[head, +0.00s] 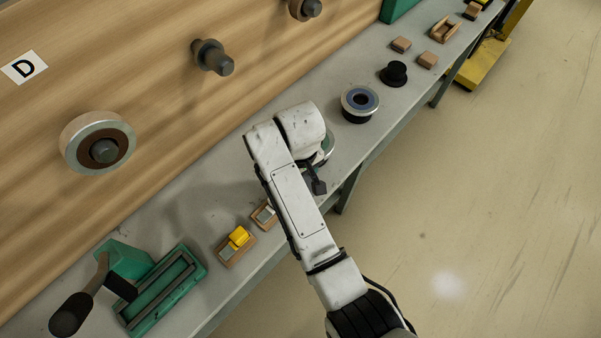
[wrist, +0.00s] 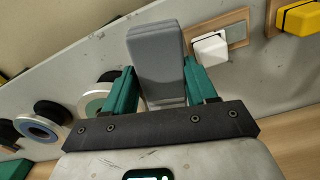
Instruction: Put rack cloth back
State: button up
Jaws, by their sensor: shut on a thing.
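My gripper (wrist: 160,72) is shut on a grey block-like piece (wrist: 155,45), which may be the rack cloth. Its green fingers stand on either side of the piece, which is upright in the wrist view. In the head view my arm hides most of the gripper; a small dark part (head: 317,186) shows beyond the arm, over the bench's front edge. A wooden holder (wrist: 237,25) with a white block (wrist: 210,50) lies close to the right of the grey piece in the wrist view. The holder also shows, partly behind my arm, in the head view (head: 256,221).
A yellow block (head: 239,238) sits in another wooden holder. A green lever tool (head: 160,293) stands on the bench (head: 215,185). A blue-ringed coil (head: 361,100), a black knob (head: 394,74) and wooden pieces (head: 427,60) lie farther along. The wall pegs (head: 212,57) jut over the bench.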

jog(key=shift+s+f+b, duration=0.1)
jog(key=shift+f+b, duration=1.6)
jog(key=shift+f, duration=1.1)
jog(key=shift+p, duration=0.6)
jog(key=shift+f+b, duration=0.4)
jog(key=shift+f, duration=0.25)
jog(key=o, duration=1)
